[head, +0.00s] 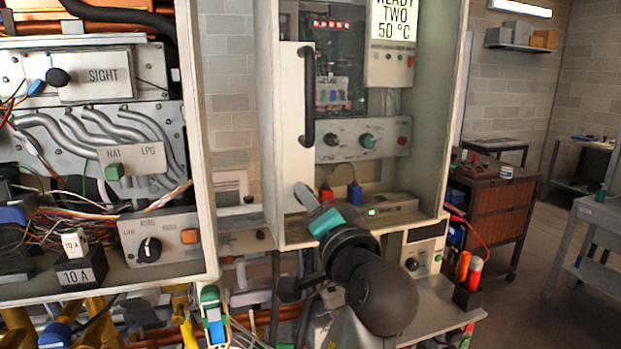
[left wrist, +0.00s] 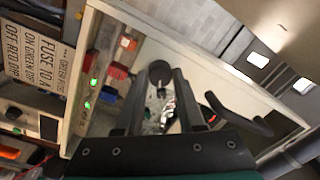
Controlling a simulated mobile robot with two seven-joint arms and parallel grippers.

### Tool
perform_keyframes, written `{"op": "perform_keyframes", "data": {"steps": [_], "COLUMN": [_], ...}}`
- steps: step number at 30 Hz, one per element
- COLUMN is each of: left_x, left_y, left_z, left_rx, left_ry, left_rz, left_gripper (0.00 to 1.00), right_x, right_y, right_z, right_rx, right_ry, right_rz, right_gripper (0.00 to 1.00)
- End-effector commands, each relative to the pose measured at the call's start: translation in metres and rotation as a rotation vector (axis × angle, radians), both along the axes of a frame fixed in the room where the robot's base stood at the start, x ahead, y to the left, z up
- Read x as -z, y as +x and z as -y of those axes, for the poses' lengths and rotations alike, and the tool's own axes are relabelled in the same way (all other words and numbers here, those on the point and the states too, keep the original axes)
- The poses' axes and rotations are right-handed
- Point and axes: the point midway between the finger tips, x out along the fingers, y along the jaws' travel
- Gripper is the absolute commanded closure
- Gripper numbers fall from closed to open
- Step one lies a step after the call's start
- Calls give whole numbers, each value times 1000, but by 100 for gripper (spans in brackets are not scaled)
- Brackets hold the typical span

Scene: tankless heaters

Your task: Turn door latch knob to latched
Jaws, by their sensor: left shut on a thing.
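A pale door panel (head: 291,120) with a long black handle (head: 308,97) stands at the left side of the right cabinet's opening. My left gripper (head: 303,194) reaches up from below to the panel's lower part, with its teal-banded wrist behind it. In the left wrist view, the gripper (left wrist: 165,88) is shut on a dark round knob (left wrist: 158,72) on the door. The knob sits between the fingertips. In the head view the fingers hide it, and I cannot read its turned position. My right gripper is in neither view.
The right cabinet (head: 450,130) holds a control panel (head: 345,143) with knobs and a green-lit box (head: 398,207). The left cabinet (head: 200,150) has pipes and loose wires. An orange-handled tool holder (head: 467,297) stands at the lower right. The floor (head: 535,260) at right is partly clear.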

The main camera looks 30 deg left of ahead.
Motion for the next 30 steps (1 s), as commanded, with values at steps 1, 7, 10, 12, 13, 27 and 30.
{"op": "perform_keyframes", "data": {"steps": [1, 7, 10, 12, 13, 27, 30], "left_x": [-5, -4, -3, -3, -3, 0, 0], "left_y": [0, 0, 0, 0, 0, 0, 0], "left_z": [0, 0, 0, 0, 0, 0, 0], "left_rx": [0, 0, 0, 0, 1, 0, 0], "left_ry": [30, 132, 175, 198, 208, 271, 272], "left_rz": [-38, -157, -205, -232, -242, -314, -314], "left_gripper": [100, 100, 100, 100, 100, 100, 100], "right_x": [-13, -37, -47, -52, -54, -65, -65], "right_y": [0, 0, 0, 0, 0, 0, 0], "right_z": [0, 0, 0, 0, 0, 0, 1], "right_rx": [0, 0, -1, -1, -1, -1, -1], "right_ry": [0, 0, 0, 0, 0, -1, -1], "right_rz": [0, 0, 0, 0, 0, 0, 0], "right_gripper": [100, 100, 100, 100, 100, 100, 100]}}
